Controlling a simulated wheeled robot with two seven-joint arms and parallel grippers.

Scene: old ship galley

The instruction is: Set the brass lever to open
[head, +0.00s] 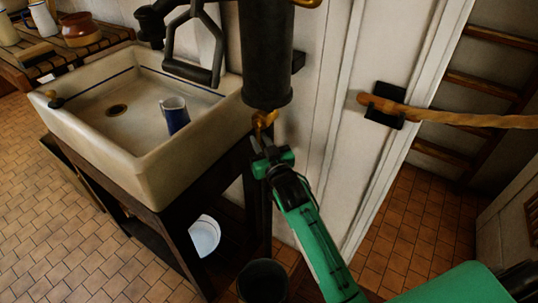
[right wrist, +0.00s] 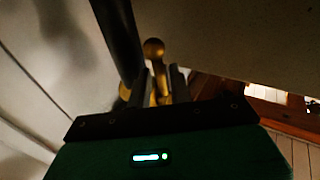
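The brass lever (head: 264,119) sits under the lower end of a dark upright cylinder (head: 268,60), right of the sink. In the right wrist view its round brass knob (right wrist: 153,48) sticks up beyond the fingertips. My right gripper (head: 266,148) reaches up to the lever from below. In the right wrist view the gripper's fingers (right wrist: 162,84) stand close together on both sides of the brass, with almost no gap, so it looks shut on the lever. The lever's pivot is dark and partly hidden. My left gripper is not in view.
A pale sink (head: 150,165) with a blue-and-white jug (head: 175,115) stands at left. A dark bucket (head: 262,282) and a white basin (head: 205,236) are below. A rope (head: 465,119) runs from a wall bracket (head: 384,106) at right. The tiled floor at left is clear.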

